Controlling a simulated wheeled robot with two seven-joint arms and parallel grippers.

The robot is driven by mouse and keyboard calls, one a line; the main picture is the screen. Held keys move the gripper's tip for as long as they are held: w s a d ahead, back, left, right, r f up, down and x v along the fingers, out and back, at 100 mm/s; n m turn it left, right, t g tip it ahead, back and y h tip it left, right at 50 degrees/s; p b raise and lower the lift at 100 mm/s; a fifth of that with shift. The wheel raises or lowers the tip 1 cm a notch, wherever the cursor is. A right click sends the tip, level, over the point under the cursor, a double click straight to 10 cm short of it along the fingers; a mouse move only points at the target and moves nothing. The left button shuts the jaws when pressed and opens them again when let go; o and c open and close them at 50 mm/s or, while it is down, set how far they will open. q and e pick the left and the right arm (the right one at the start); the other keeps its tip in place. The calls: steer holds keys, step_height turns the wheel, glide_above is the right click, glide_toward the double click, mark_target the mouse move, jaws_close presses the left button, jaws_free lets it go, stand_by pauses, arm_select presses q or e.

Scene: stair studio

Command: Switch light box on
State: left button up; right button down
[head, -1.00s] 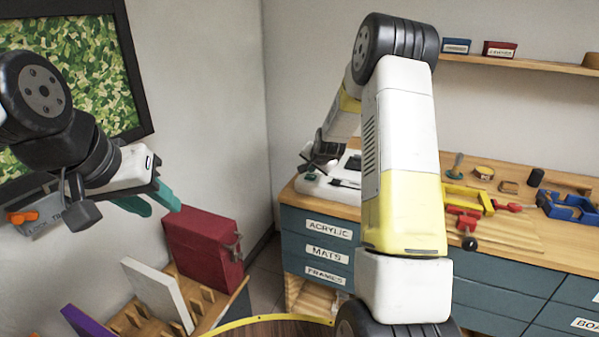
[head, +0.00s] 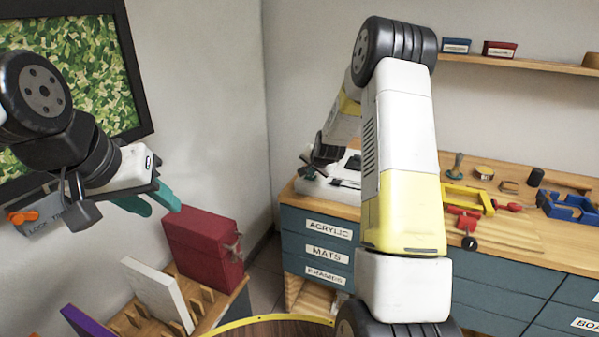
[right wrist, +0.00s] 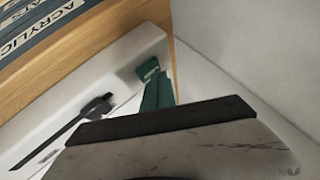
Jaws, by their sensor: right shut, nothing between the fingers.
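The light box (head: 328,190) is a white, flat unit with dark parts on top. It sits on the left end of the wooden counter, partly hidden by my right arm. In the right wrist view its white casing (right wrist: 112,62) carries a thin black bar (right wrist: 70,125) with a bracket. My right gripper's teal fingers (right wrist: 152,82) are shut and empty, low over the casing near the wall end. Whether they touch it I cannot tell. The switch cannot be made out clearly. My left gripper (head: 152,203) has its teal fingers apart, empty, in the air at the left.
The counter (head: 462,228) holds a yellow clamp (head: 465,198), red and blue tools, and other small items on the right. Walls close in behind the light box. A dark red case (head: 203,247) and a slotted rack (head: 205,297) stand at lower left.

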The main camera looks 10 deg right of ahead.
mark_target(311, 177)
steer(key=shift+f, duration=0.15)
stand_by(0.3)
steer(key=shift+r, duration=0.6)
steer(key=shift+r, duration=0.1)
step_height(311, 177, up, 6)
steer(key=shift+f, duration=0.1)
